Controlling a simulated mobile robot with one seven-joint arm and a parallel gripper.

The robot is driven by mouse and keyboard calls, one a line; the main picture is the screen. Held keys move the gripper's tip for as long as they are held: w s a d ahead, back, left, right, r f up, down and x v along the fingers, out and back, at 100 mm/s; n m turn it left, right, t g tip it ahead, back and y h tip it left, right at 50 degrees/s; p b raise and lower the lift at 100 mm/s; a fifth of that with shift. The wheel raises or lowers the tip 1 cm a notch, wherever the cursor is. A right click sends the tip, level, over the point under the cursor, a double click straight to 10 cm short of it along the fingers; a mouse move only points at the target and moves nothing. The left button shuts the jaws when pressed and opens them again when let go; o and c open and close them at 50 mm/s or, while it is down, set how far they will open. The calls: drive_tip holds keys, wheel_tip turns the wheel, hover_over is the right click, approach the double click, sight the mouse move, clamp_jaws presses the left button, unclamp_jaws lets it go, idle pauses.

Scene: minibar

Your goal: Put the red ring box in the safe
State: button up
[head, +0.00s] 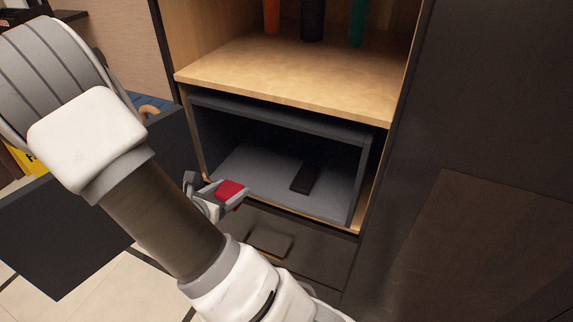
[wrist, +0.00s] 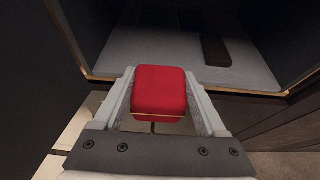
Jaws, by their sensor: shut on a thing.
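The red ring box (wrist: 160,90) is held between the two fingers of my gripper (wrist: 162,98) in the wrist view. In the head view the red ring box (head: 229,189) shows at the tip of my gripper (head: 225,196). My gripper is shut on it, just in front of the safe's opening near its lower left edge. The safe (head: 283,117) is a dark grey box in the wooden cabinet, open at the front, with a pale grey floor. Its dark door (head: 75,235) stands swung open to the left, partly hidden behind my arm.
A black flat object (head: 305,178) lies on the safe floor, right of the middle; it also shows in the wrist view (wrist: 215,50). The left part of the floor is clear. A wooden shelf (head: 285,85) with bottles is above, and a drawer front (head: 300,250) is below.

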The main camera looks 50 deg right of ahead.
drive_tip(key=w+d+b, duration=0.1)
drive_tip(key=d, duration=0.4)
drive_tip(key=w+d+b, duration=0.1)
drive_tip(key=w+d, duration=0.1)
drive_tip(key=d, duration=0.4)
drive_tip(key=w+d, duration=0.1)
drive_tip(key=d, duration=0.4)
drive_tip(key=shift+w+d+b, duration=0.25)
drive_tip(key=shift+d+b, duration=0.05)
drive_tip(key=shift+b, duration=0.1)
drive_tip(key=shift+w+d, duration=0.1)
drive_tip(key=shift+d, duration=0.4)
drive_tip(key=shift+a+f+b, duration=0.1)
drive_tip(key=shift+f+b, duration=0.75)
drive_tip(key=shift+f, duration=0.85)
drive_tip(key=shift+f, duration=0.25)
drive_tip(key=o, duration=1.3)
drive_tip(key=shift+r, duration=0.1)
